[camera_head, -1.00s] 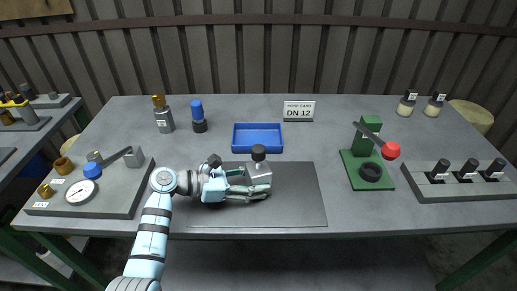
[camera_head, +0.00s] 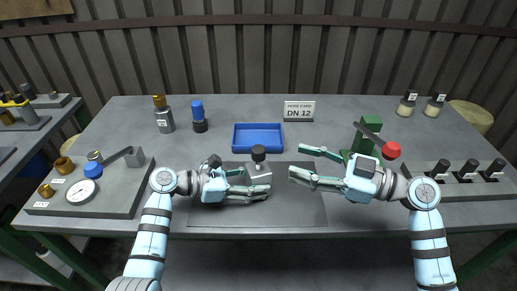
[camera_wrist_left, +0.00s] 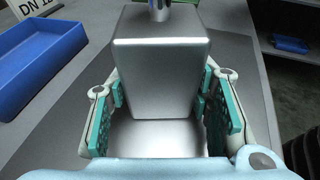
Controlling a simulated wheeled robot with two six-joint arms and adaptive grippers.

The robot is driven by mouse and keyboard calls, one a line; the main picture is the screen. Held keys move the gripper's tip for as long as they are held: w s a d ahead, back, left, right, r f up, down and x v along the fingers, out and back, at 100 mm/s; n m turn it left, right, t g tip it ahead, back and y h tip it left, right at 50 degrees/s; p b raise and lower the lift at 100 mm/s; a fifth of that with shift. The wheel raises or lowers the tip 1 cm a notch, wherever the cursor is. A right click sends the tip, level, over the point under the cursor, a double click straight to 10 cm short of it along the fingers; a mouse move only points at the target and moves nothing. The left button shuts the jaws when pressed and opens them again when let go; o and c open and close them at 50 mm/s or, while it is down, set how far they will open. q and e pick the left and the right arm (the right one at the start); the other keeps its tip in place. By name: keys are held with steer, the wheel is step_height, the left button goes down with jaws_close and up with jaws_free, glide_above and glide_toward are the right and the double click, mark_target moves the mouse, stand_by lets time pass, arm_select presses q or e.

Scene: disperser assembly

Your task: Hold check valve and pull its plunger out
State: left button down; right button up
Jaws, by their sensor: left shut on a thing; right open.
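The check valve (camera_head: 258,171) is a silver block with a black plunger knob (camera_head: 258,152) on top. It stands upright on the dark mat. My left gripper (camera_head: 262,185) is shut on its sides. In the left wrist view the metal block (camera_wrist_left: 160,75) sits between the teal finger pads, with a silver stem (camera_wrist_left: 159,10) at its far end. My right gripper (camera_head: 297,163) is open and empty, a little to the right of the valve, its fingers pointing left toward it. The plunger is not held by the right gripper.
A blue tray (camera_head: 258,127) lies behind the valve. A green press (camera_head: 370,140) with a red knob stands behind my right gripper. A gauge fixture (camera_head: 92,190) is at left, and a block with black knobs (camera_head: 465,186) at right. Bottles stand along the back.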

mark_target(259, 148)
steer(key=w+a+m, duration=0.1)
steer(key=w+a, duration=0.1)
steer(key=a, duration=0.1)
steer(key=w+a+f+m+t, duration=0.1)
steer(key=w+a, duration=0.1)
steer(key=a, duration=0.1)
steer(key=w+a+f+m, duration=0.1)
steer(key=w+a, duration=0.1)
steer(key=a, duration=0.2)
steer(key=shift+w+h, duration=0.15)
steer(key=shift+h, duration=0.15)
steer(key=shift+d, duration=0.1)
jaws_close()
